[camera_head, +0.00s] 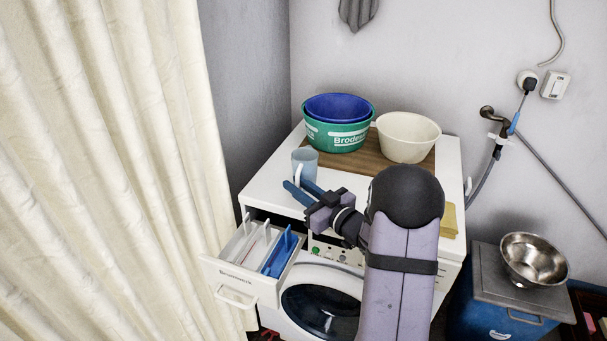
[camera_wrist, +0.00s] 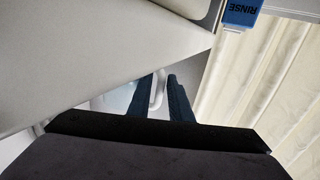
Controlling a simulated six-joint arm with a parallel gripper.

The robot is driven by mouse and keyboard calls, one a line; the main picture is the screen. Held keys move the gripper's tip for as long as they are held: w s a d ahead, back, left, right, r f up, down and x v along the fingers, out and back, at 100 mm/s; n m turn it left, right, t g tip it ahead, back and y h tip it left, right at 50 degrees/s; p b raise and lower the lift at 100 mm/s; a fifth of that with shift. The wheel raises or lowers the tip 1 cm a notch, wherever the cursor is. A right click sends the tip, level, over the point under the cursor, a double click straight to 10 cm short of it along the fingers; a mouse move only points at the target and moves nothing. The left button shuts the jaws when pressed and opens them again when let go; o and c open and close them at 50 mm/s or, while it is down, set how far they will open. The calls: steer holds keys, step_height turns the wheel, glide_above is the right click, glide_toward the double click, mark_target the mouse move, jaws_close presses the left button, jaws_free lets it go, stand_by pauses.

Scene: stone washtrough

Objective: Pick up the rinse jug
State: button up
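The rinse jug (camera_head: 308,156) is a pale blue cup-like vessel with a white handle, upright at the left end of the white machine top. My gripper (camera_head: 296,186) has dark blue fingers that reach toward the handle side of the jug, with a gap between them. In the wrist view the fingers of my gripper (camera_wrist: 160,84) stand apart, with the jug's white handle (camera_wrist: 157,92) showing in the gap. I cannot tell whether either finger touches it. Most of the jug is hidden in the wrist view.
Blue and green basins (camera_head: 338,133) and a cream bowl (camera_head: 407,136) stand on a wooden board behind the jug. An open detergent drawer (camera_head: 228,270) juts out below my gripper. A blue RINSE tab (camera_wrist: 242,14) shows in the wrist view. A curtain (camera_head: 120,150) hangs at left.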

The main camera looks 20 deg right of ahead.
jaws_close()
steer(key=shift+r, duration=0.1)
